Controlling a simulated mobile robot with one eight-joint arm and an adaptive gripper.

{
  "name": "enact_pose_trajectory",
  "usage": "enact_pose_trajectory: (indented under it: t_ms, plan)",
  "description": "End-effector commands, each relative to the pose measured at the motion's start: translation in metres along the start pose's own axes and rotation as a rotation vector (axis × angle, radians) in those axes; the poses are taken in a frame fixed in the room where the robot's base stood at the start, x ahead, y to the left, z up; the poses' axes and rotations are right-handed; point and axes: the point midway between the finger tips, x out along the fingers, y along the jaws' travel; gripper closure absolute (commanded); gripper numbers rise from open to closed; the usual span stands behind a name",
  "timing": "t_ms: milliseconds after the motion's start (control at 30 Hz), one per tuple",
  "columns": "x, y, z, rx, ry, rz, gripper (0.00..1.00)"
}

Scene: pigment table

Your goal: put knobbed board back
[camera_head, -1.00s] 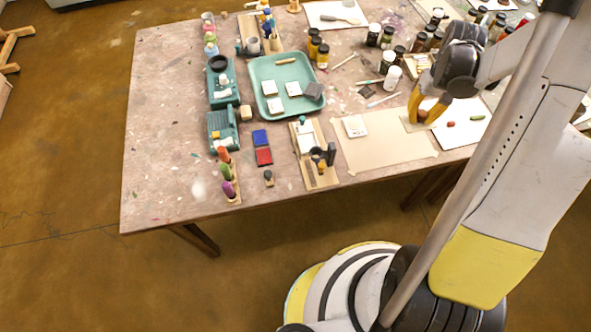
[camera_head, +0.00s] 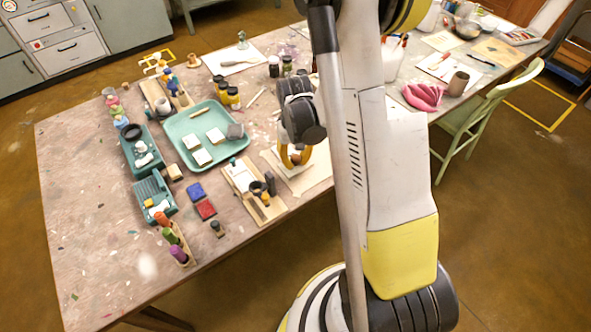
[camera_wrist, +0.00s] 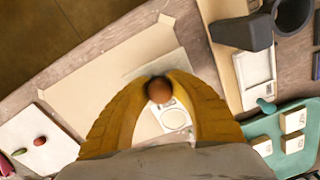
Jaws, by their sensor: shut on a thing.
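My gripper (camera_head: 295,160) is over the table beside my arm column. In the wrist view my gripper (camera_wrist: 160,88) has its yellow fingers closed around a round brown knob (camera_wrist: 159,91). A thin pale board (camera_wrist: 150,69) shows below the knob; its outline is faint, and the fingers hide much of it. A white piece with a round ring (camera_wrist: 174,119) shows between the fingers. In the head view the board is mostly hidden behind my gripper and arm.
A tan taped sheet (camera_wrist: 90,90) lies underneath. A white sheet (camera_wrist: 32,150) with small red and green pieces is at left in the wrist view. A wooden stand (camera_head: 256,203) with dark upright parts and a teal tray (camera_head: 216,162) are close by.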

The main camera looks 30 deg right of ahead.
Motion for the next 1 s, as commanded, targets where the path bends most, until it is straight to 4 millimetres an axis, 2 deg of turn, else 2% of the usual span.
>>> enact_pose_trajectory:
  t_ms: [100,200,567,600,667,1000]
  plan:
    - [0.023,0.000,-0.001,0.000,0.000,0.000,1.00]
    - [0.035,0.000,-0.002,0.000,0.000,0.000,1.00]
    - [0.037,0.001,-0.001,-0.001,0.000,0.000,1.00]
    - [0.037,0.001,-0.001,-0.001,0.000,0.000,0.77]
    - [0.036,0.001,-0.001,-0.001,0.000,0.000,0.58]
    - [0.034,0.001,-0.001,-0.001,0.000,0.000,0.58]
